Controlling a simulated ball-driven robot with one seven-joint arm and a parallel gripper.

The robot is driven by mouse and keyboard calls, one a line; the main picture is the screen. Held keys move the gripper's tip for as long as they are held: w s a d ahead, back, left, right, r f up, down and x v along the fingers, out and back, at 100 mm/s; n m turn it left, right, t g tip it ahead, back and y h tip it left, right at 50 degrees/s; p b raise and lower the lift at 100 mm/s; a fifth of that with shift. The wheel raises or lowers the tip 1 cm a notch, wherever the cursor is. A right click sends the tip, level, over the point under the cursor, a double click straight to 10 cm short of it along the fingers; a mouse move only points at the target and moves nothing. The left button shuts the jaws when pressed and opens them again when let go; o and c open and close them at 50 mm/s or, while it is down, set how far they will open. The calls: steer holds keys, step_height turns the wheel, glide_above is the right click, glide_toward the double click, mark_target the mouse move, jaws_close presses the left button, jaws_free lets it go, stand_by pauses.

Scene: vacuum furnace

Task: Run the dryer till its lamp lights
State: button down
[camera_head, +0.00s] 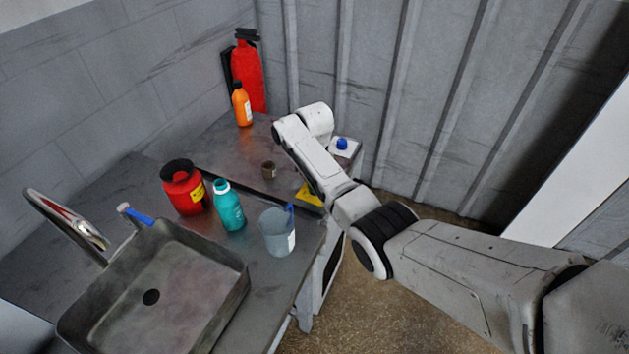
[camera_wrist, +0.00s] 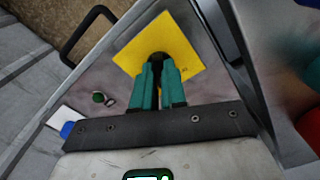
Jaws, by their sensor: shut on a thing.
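My gripper (camera_wrist: 157,70) shows in the wrist view with its teal fingers shut on a dark round knob (camera_wrist: 158,57) in the middle of a yellow plate (camera_wrist: 180,38). The fingers hide part of the knob. A small dark green round lamp or button (camera_wrist: 98,97) sits on the grey panel to the left; I cannot tell whether it is lit. In the head view my arm hides the gripper and the knob, and only a corner of the yellow plate (camera_head: 309,196) shows. I cannot clearly make out the dryer's whole body.
A white box with a blue button (camera_head: 342,144) stands behind my arm. A red can (camera_head: 184,187), teal bottle (camera_head: 228,206) and clear beaker (camera_head: 278,232) stand beside the sink (camera_head: 233,283).

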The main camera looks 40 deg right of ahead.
steer(key=shift+m, duration=0.3)
steer(key=c, duration=1.2)
jaws_free()
steer(key=shift+r, duration=0.1)
step_height(320, 180, up, 11)
steer(key=shift+f+b, duration=0.2)
steer(key=shift+b, duration=0.45)
